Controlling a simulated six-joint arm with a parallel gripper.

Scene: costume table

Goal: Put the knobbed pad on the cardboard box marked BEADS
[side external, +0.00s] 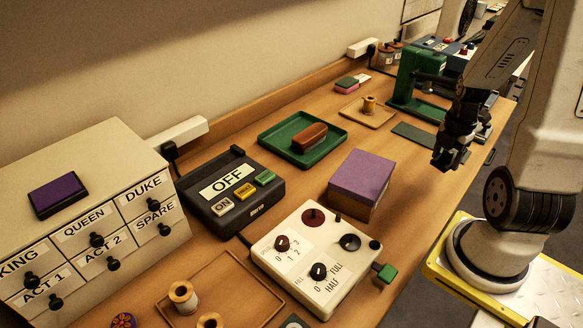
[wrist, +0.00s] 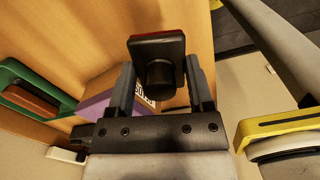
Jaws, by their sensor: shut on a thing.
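My gripper (wrist: 160,78) is shut on the knob of a dark pad (wrist: 157,47), the knobbed pad, in the wrist view. The pad has a dark rectangular plate with a reddish edge, and its round knob sits between the two fingers. In the side external view my gripper (side external: 450,158) hangs above the table's right edge; the pad is hard to make out there. The cardboard box (side external: 361,179) has a purple top and stands to the left of the gripper, apart from it. The box (wrist: 98,107) shows partly behind the left finger in the wrist view, with part of a printed label.
A green tray (side external: 340,138) holding a reddish-brown block (side external: 309,137) lies behind the box. A white control panel (side external: 300,285) and a dark ON/OFF console (side external: 262,198) stand to its left. A green press (side external: 405,75) stands at the back. A flat dark green mat (side external: 416,135) lies near the gripper.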

